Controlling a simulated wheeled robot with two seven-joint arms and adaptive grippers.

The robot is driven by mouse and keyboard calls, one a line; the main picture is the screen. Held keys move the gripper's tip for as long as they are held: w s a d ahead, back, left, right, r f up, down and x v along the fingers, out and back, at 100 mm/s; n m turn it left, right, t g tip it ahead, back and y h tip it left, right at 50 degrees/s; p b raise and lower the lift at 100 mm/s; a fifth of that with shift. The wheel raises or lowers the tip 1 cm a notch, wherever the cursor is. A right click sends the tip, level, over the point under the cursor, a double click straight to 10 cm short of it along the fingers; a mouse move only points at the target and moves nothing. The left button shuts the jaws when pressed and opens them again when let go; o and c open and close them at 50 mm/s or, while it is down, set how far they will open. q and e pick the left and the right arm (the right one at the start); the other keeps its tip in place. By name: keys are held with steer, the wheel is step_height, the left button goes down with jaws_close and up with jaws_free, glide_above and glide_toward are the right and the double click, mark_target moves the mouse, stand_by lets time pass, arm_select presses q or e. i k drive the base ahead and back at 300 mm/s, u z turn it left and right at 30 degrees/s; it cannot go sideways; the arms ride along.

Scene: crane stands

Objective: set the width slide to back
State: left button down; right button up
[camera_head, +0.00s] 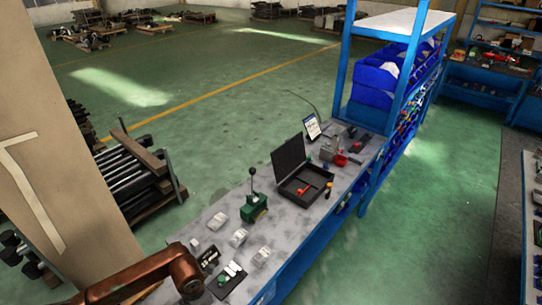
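I cannot make out for sure which part is the width slide, nor its setting, at this size. A green device with an upright black-knobbed lever (254,207) stands on the long grey workbench (222,222). A black device (208,258) and a dark plate with small green and white parts (228,279) lie at the bench's near end. My copper-coloured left arm comes in from the lower left and bends beside these near-end items, covering part of the bench there. Its gripper fingers cannot be seen. My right arm and gripper are not in view.
Several pale small blocks (239,237) lie near the green device. An open black case (289,157) with a red item stands farther along, near a tablet (312,127) and small red bins (341,160). A blue rack (373,79) rises at the far end. A beige pillar (40,130) stands left.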

mark_target(222, 279)
steer(key=u, duration=0.05)
steer(key=k, duration=1.6)
